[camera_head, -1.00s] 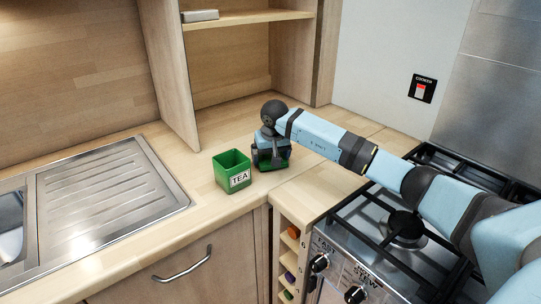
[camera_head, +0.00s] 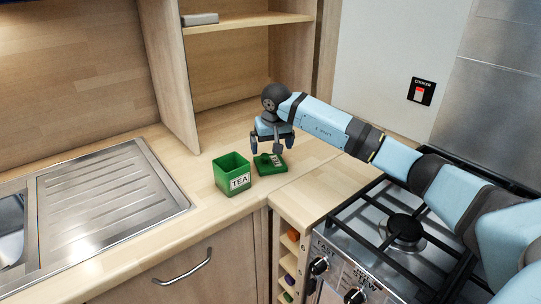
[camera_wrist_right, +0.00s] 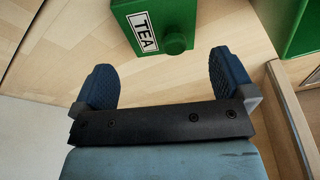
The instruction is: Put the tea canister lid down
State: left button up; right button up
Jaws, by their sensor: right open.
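The green tea canister (camera_head: 230,174) stands upright and open-topped on the wooden worktop. Its lid (camera_head: 266,168) lies on the worktop just right of and slightly behind it, apart from it. My right gripper (camera_head: 272,145) is open and empty just above the lid. In the right wrist view the lid (camera_wrist_right: 160,14) shows its TEA label and round knob beyond my spread right fingers (camera_wrist_right: 164,78). A part of the canister (camera_wrist_right: 288,28) shows at the top right there. My left gripper is out of view.
The gas cooker (camera_head: 404,228) is to the right, under my right arm. The steel sink drainer (camera_head: 110,195) is to the left. An open shelf unit (camera_head: 240,75) stands behind. The worktop between the lid and the shelf is clear.

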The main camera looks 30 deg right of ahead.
aim_at(273, 168)
jog(key=v, duration=0.6)
jog(key=shift+r, duration=0.3)
jog(key=shift+s+a+f, duration=0.1)
